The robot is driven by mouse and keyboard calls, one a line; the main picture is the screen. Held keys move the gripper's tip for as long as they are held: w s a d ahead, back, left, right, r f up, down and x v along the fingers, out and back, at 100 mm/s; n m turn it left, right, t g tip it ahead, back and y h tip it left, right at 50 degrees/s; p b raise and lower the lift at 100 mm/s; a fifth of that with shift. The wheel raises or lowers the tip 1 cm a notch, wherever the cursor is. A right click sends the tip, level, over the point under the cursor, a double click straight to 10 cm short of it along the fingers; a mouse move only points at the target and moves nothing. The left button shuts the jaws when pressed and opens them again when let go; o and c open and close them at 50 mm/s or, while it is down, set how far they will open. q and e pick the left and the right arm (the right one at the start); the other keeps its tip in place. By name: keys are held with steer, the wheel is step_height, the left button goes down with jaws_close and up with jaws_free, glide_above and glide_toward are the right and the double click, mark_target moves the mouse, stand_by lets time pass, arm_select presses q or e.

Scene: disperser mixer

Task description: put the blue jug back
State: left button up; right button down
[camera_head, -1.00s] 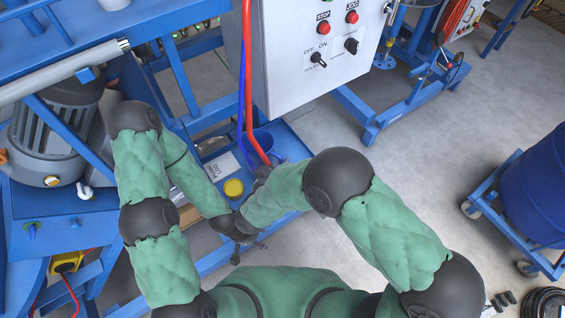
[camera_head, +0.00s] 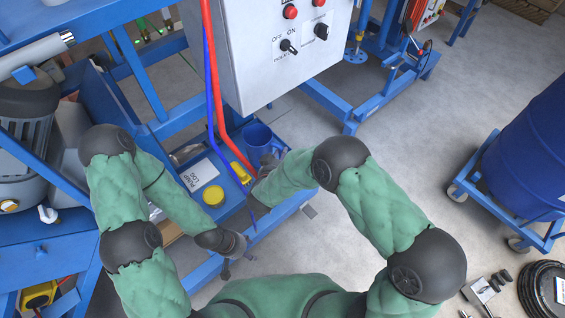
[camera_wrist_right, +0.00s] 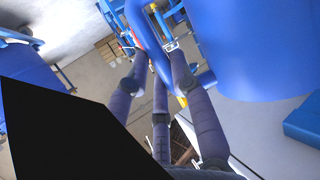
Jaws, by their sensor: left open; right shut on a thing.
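The blue jug (camera_head: 257,138) is at the right part of the low blue shelf, just right of the hoses, with its open top facing up. I cannot tell whether its base touches the shelf. My right gripper (camera_head: 266,168) is shut on the jug at its near side; my forearm partly hides the grip. In the right wrist view the jug (camera_wrist_right: 262,50) fills the upper right, with its curved handle (camera_wrist_right: 146,35) beside it. My left gripper (camera_head: 236,262) is open and empty, below and left of the jug, near the shelf's front edge.
A paper labelled pump log (camera_head: 199,175), a yellow lid (camera_head: 213,195) and a yellow item (camera_head: 241,172) are on the shelf. A blue drum (camera_head: 530,150) on a cart stands right.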

steer(key=shift+w+d+f+b, duration=0.15)
steer(key=shift+f+b, duration=0.25)
steer(key=shift+f, duration=0.3)
steer(key=shift+w+d+f+b, duration=0.15)
steer(key=shift+f+b, duration=0.2)
steer(key=shift+f, duration=0.3)
steer(key=shift+w+f+b, duration=0.15)
steer(key=shift+f+b, duration=0.25)
steer(key=shift+f, duration=0.3)
steer(key=shift+f, duration=0.15)
steer(key=c, duration=1.1)
jaws_free()
